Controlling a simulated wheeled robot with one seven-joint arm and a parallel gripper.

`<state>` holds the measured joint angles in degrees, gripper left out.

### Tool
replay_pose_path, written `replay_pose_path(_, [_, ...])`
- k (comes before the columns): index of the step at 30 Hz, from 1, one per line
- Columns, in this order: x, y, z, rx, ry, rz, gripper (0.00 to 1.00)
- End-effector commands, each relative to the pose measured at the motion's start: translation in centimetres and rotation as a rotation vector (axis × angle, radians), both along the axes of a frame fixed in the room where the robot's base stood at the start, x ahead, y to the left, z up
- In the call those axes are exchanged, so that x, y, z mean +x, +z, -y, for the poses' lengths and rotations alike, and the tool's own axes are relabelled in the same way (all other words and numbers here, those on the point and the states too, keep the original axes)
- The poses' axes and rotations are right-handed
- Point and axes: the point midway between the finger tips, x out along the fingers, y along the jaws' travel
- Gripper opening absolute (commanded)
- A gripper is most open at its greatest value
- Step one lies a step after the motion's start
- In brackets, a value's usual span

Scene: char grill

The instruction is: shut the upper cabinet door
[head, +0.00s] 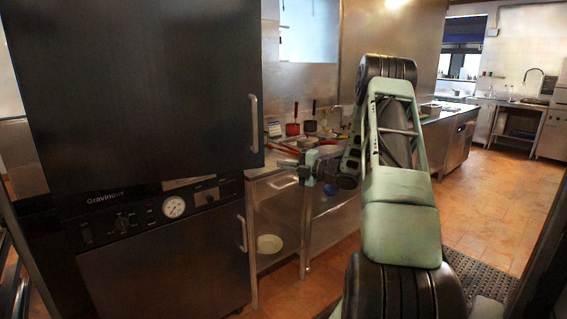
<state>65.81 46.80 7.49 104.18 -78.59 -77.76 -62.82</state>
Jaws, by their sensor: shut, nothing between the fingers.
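The upper cabinet door (140,90) is a large dark panel filling the left of the head view, with a vertical metal handle (253,123) near its right edge. Its lower right corner overhangs the control panel below, so it looks a little ajar; the opening behind it is hidden. My gripper (287,164) is just right of the door's lower right edge, below the handle, pointing left. Its fingers are shut and empty. It looks apart from the handle, but I cannot tell whether it touches the door edge.
A control panel (150,208) with a dial and knobs sits under the door, above a lower door (170,265) with its own handle. A steel counter (275,172) with pans and utensils stands behind my gripper. Tiled floor (490,210) is open at the right.

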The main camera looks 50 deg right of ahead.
Motion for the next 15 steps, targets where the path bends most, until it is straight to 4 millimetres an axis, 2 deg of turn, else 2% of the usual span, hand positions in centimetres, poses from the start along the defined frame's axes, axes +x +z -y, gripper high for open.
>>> replay_pose_path(10, [7.1, 0.3, -1.8, 0.004, 0.001, 0.0, 0.0])
replay_pose_path(15, [9.1, 0.3, -0.5, 0.002, -0.001, 0.0, 0.0])
